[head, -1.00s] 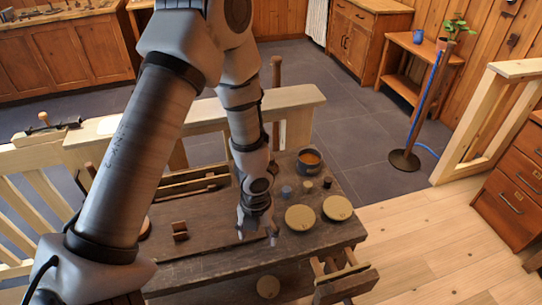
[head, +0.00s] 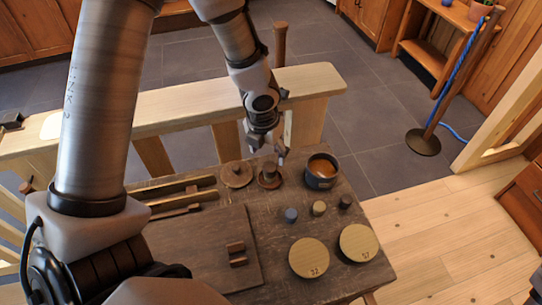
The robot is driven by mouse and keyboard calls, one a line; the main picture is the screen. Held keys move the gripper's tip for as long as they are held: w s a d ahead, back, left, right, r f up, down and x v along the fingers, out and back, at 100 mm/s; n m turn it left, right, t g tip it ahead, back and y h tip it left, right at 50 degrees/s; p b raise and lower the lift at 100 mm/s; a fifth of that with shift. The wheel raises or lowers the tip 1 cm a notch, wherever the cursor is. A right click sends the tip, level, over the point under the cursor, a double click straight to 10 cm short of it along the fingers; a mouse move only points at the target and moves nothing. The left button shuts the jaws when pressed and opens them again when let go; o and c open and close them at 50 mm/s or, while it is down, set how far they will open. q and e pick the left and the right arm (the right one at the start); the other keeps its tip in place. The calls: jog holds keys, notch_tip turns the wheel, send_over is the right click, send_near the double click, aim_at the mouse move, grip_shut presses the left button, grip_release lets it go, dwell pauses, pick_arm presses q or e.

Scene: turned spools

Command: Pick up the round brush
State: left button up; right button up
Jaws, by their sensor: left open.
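My left gripper (head: 267,150) is open and empty at the back edge of the dark wooden workbench (head: 185,250), pointing down. Just below its fingertips in the picture is a small round brown piece with a raised middle (head: 269,179), resting on the bench. It may be the round brush, but I cannot tell for sure. The fingers overlap its upper side in view, and I cannot tell whether they touch it. A flat round wooden piece with a stub (head: 236,175) lies just to its left. My right gripper is not in view.
A dark cup with brown contents (head: 322,171) stands close to the right. Small blue (head: 291,215), tan (head: 319,208) and dark (head: 345,202) cylinders stand in front of it. Two tan discs (head: 309,258) (head: 358,243) lie nearer. A pale rail (head: 200,110) runs behind.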

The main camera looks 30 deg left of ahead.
aim_at(270, 166)
pick_arm(q)
jog(key=shift+w+f+b, duration=0.15)
jog(key=shift+f+b, duration=0.15)
jog(key=shift+f, duration=0.3)
jog(key=f+b, duration=0.1)
jog(key=f, duration=0.1)
jog(key=f+b, duration=0.3)
jog(key=f, duration=0.1)
jog(key=shift+w+f, duration=0.1)
jog(key=shift+w, duration=0.2)
jog(key=shift+w+a+f, duration=0.1)
jog(key=shift+f, duration=0.15)
jog(key=shift+r, duration=0.2)
jog(key=c, duration=1.1)
